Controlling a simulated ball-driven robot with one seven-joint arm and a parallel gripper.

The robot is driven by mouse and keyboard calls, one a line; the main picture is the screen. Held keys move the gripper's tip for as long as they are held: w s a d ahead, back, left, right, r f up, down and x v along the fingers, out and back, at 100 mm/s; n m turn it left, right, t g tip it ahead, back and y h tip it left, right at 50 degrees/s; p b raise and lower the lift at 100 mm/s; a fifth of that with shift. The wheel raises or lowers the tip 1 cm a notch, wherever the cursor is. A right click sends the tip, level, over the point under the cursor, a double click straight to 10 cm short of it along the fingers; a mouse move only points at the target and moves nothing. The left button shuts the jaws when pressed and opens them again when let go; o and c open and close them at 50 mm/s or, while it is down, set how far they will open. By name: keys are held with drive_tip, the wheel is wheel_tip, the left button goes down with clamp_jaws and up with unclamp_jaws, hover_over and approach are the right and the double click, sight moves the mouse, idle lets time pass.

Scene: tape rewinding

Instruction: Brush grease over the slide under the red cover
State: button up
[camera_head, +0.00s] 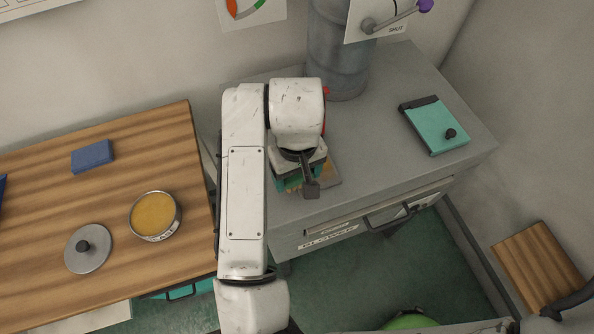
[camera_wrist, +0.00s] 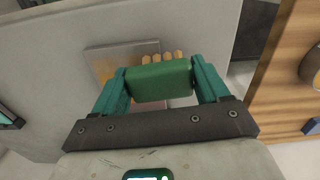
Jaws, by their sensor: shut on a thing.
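My gripper (camera_wrist: 160,82) is shut on the green block-shaped handle of a brush (camera_wrist: 158,78), with pale tan bristles along its far edge. The brush is over a shiny metal slide plate (camera_wrist: 122,54) set in the grey cabinet top. A yellowish smear shows on the plate's left part, beside the teal finger. I cannot tell whether the bristles touch the plate. In the head view my gripper (camera_head: 299,183) is over the cabinet's front left, and a corner of the slide (camera_head: 330,173) shows beside it. Small red parts (camera_head: 326,91) show behind my arm; the red cover is mostly hidden.
A teal cover with a black knob (camera_head: 437,127) lies at the cabinet's right. A grey cylinder (camera_head: 338,60) stands at the back. An open tin of yellow grease (camera_head: 155,215), its lid (camera_head: 88,249) and a blue block (camera_head: 92,157) are on the wooden bench (camera_head: 50,215).

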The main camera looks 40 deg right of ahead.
drive_tip(key=shift+f+b, duration=0.35)
drive_tip(key=shift+f, duration=0.15)
drive_tip(key=shift+d, duration=0.1)
drive_tip(key=shift+s+d+r+p, duration=0.1)
drive_tip(key=shift+s+d+p, duration=0.15)
drive_tip(key=shift+d, duration=0.35)
drive_tip(key=shift+s+d+r+p, duration=0.15)
drive_tip(key=shift+d+p, duration=0.15)
drive_tip(key=shift+d, duration=0.3)
drive_tip(key=shift+s+d+f+p, duration=0.1)
drive_tip(key=shift+s+d+p, duration=0.25)
drive_tip(key=shift+d, duration=0.75)
drive_tip(key=shift+s+d+f+p, duration=0.15)
drive_tip(key=shift+s+d, duration=0.25)
drive_tip(key=shift+d, duration=0.75)
drive_tip(key=shift+s+d+p, duration=0.3)
drive_tip(key=shift+s+d, duration=0.1)
drive_tip(key=shift+d, duration=0.7)
drive_tip(key=shift+a, duration=0.1)
